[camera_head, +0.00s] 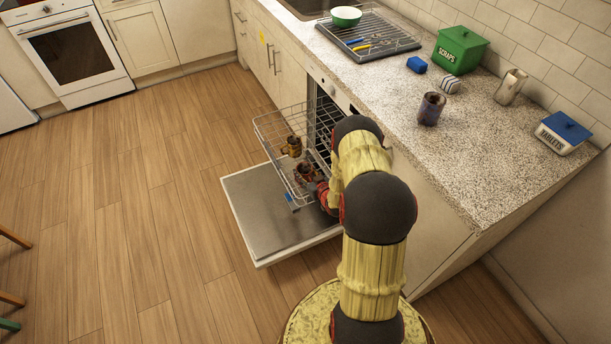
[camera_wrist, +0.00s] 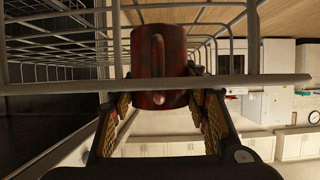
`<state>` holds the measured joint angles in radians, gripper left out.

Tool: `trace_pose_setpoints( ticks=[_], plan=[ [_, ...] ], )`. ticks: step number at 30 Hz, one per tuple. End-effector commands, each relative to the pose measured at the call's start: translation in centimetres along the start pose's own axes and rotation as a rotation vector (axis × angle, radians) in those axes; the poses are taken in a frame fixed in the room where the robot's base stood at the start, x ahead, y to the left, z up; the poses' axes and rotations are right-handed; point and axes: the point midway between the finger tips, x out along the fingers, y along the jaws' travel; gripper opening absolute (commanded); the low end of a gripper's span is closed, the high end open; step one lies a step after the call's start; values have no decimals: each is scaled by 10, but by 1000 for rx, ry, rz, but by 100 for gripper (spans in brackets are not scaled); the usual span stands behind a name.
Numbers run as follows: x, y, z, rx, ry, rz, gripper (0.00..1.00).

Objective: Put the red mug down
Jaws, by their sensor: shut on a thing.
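The red mug (camera_wrist: 158,70) fills the middle of the wrist view, its handle turned toward the camera. It also shows in the head view (camera_head: 306,172), inside the pulled-out dishwasher rack (camera_head: 268,126). My gripper (camera_wrist: 162,105) is shut on the mug, with one finger on each side. A rack rod crosses in front of the mug and fingers in the wrist view. In the head view my arm partly hides the gripper. Whether the mug touches the rack floor is not clear.
A brown-yellow mug (camera_head: 292,146) sits in the rack just beyond the red one. The dishwasher door (camera_head: 262,212) is folded down below. On the counter (camera_head: 470,165) are a dark mug (camera_head: 431,109), a green scraps bin (camera_head: 460,50) and a metal pitcher (camera_head: 510,87).

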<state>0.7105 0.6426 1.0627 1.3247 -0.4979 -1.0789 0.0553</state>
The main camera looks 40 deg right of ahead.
Motion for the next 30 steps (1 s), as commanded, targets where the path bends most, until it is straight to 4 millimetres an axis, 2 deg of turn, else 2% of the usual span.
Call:
trace_pose_setpoints(
  ticks=[8, 9, 18, 30],
  plan=[
    [1, 0, 1, 0, 2, 0, 12],
    [1, 0, 2, 0, 0, 0, 46],
    [0, 0, 1, 0, 0, 0, 63],
    [-2, 0, -3, 0, 0, 0, 64]
  ],
)
